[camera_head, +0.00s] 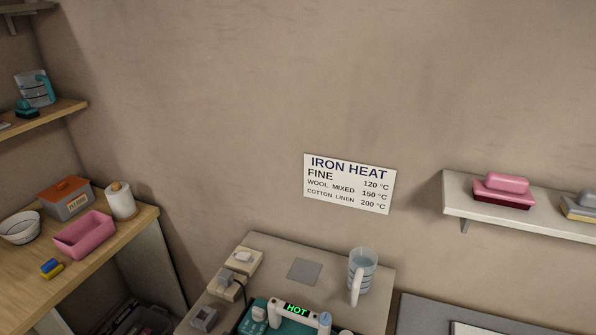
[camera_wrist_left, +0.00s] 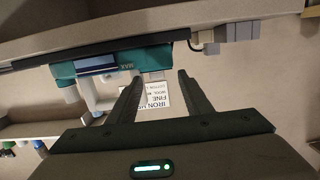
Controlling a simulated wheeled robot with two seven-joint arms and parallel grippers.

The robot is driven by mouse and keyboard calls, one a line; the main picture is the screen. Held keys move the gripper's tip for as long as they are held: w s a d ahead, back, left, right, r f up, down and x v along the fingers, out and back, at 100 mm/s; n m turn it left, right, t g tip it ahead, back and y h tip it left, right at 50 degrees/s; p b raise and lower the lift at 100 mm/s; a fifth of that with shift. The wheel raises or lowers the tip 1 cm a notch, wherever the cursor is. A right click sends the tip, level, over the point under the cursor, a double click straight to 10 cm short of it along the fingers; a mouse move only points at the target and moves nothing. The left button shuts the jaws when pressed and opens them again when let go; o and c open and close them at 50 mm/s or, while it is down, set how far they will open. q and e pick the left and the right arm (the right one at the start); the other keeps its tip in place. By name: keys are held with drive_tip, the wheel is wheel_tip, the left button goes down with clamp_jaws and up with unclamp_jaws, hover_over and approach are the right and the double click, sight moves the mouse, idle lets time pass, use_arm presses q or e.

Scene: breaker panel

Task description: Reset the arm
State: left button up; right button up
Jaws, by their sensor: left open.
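My left gripper (camera_wrist_left: 157,82) shows in the left wrist view, with its two dark fingers apart and nothing visible between them. The picture there is upside down. I cannot tell how far the fingers are from the appliance. Neither gripper shows in the head view. There, the teal appliance (camera_head: 262,327) with a lit green HOT display stands at the bottom edge, partly cut off.
A jug of water (camera_head: 362,273) stands on the small table (camera_head: 325,262) near a power socket (camera_head: 243,260). On the left, a wooden counter (camera_head: 118,238) holds a pink tray (camera_head: 84,236), a box and a paper roll. A wall shelf (camera_head: 462,200) is on the right.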

use_arm(q)
drive_tip(key=s+a+f+n+g+y, duration=0.15)
drive_tip(key=s+g, duration=0.25)
drive_tip(key=s, duration=0.4)
drive_tip(key=s+a+f+g+y, duration=0.2)
drive_tip(key=s+a+f+g, duration=0.15)
drive_tip(key=s, duration=0.35)
drive_tip(key=s+a+f+n+g+y, duration=0.15)
drive_tip(key=s+g, duration=0.25)
drive_tip(key=s, duration=0.4)
wheel_tip(320, 180, down, 35)
drive_tip(key=m+g+b, duration=0.1)
drive_tip(key=g+b, duration=0.1)
drive_tip(key=b, duration=0.4)
drive_tip(key=s+a+f+b, duration=0.2)
drive_tip(key=s+f+b, duration=0.1)
drive_tip(key=s+f, duration=0.6)
drive_tip(key=s+a+f+y+b, duration=0.1)
drive_tip(key=s+f+b, duration=0.2)
drive_tip(key=s+f, duration=0.7)
wheel_tip(320, 180, down, 5)
drive_tip(key=shift+a+g, duration=0.35)
drive_tip(key=shift+g, duration=0.1)
